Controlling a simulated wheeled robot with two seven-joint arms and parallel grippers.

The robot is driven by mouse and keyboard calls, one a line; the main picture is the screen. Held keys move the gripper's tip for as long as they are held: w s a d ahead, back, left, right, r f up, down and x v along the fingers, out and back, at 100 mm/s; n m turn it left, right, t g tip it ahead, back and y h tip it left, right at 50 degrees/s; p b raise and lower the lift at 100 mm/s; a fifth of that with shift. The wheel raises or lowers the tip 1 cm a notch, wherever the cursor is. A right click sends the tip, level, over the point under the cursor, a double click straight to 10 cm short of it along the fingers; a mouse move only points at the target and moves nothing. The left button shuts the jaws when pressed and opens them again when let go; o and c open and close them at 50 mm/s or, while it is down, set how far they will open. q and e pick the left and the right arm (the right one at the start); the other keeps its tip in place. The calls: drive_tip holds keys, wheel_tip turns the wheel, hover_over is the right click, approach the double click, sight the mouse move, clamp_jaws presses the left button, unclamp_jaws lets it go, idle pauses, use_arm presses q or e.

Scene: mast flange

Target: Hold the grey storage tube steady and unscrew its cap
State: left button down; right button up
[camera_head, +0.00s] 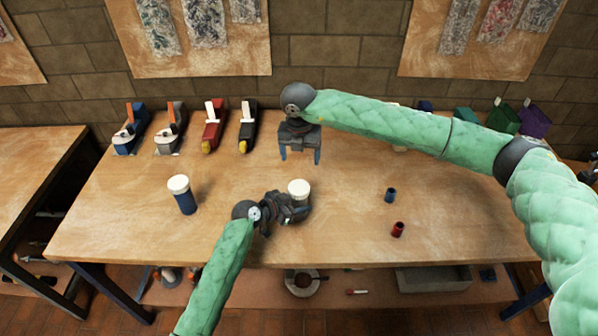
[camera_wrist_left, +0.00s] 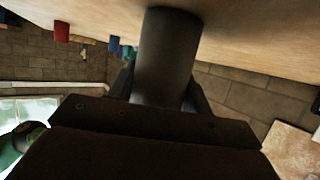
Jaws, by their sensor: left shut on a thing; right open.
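The grey storage tube (camera_wrist_left: 168,50) stands upright on the table, and its white cap (camera_head: 299,187) is on its top in the head view. My left gripper (camera_head: 297,208) is shut around the tube's body, below the cap. The left wrist view shows the dark grey tube between the fingers, with its cap out of sight. My right gripper (camera_head: 300,158) is open and empty, pointing down above the table, behind the capped tube and apart from it.
A blue tube with a white cap (camera_head: 182,194) stands to the left. A small blue cup (camera_head: 390,195) and a red cup (camera_head: 398,229) stand to the right. Several coloured tools line the table's back edge. The wooden table (camera_head: 120,215) has free room at front left.

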wheel_tip(320, 180, up, 2)
drive_tip(key=w+r, duration=0.1)
drive_tip(key=m+g, duration=0.1)
hover_over(299, 187)
drive_tip(key=d, duration=0.1)
wheel_tip(299, 187, down, 5)
drive_tip(key=shift+r, duration=0.2)
drive_tip(key=shift+a+m, duration=0.5)
drive_tip(key=shift+f, duration=4)
drive_tip(key=c, duration=1)
drive_tip(key=shift+n, duration=1.6)
